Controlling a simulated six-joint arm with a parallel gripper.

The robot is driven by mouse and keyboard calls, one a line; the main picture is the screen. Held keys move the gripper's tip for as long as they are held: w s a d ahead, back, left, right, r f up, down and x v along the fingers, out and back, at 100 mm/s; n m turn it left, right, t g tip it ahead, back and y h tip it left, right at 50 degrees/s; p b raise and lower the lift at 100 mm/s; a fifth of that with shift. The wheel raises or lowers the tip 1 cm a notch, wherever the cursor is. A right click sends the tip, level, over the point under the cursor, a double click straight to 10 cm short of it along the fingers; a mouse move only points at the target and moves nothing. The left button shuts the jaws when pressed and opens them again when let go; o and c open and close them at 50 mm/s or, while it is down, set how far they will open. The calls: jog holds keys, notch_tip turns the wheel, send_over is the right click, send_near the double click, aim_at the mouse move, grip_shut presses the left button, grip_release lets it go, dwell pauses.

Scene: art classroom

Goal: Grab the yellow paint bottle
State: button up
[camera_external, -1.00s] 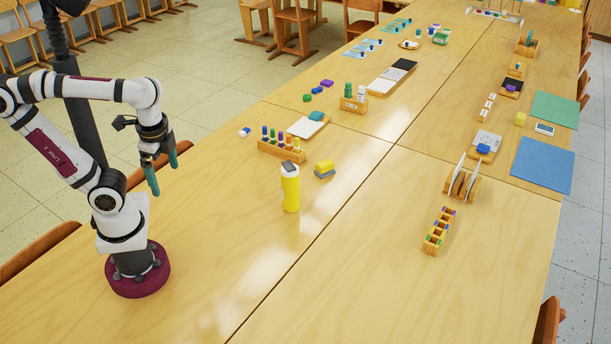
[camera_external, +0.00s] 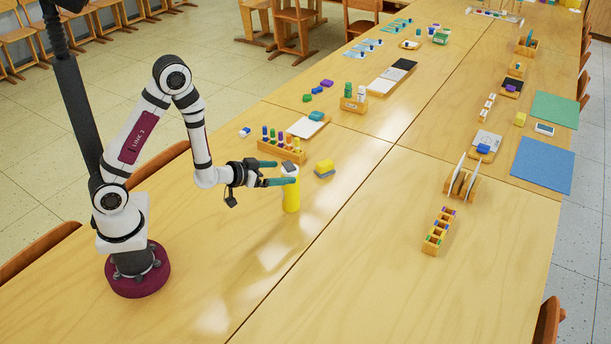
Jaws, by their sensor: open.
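The yellow paint bottle (camera_external: 291,198) stands upright on the table, with a white top part and a dark cap. My gripper (camera_external: 283,173) is open and level, reaching from the left at the height of the bottle's upper part. Its two teal fingers point right. One finger crosses in front of the white part of the bottle, and the other reaches just behind or beside its top. I cannot tell whether either finger touches the bottle.
Behind the bottle is a wooden rack (camera_external: 281,151) with several coloured pegs. A yellow and grey block stack (camera_external: 325,168) sits close to its right. A white board (camera_external: 307,127) lies behind the rack. The table in front of the bottle is clear.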

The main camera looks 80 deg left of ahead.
jog(key=w+a+f, duration=0.1)
jog(key=w+f, duration=0.1)
jog(key=w+a+f, duration=0.1)
jog(key=w+f, duration=0.1)
jog(key=w+a+f, duration=0.1)
jog(key=w+f, duration=0.1)
jog(key=shift+w, duration=0.2)
jog(key=shift+r, duration=0.15)
grip_shut()
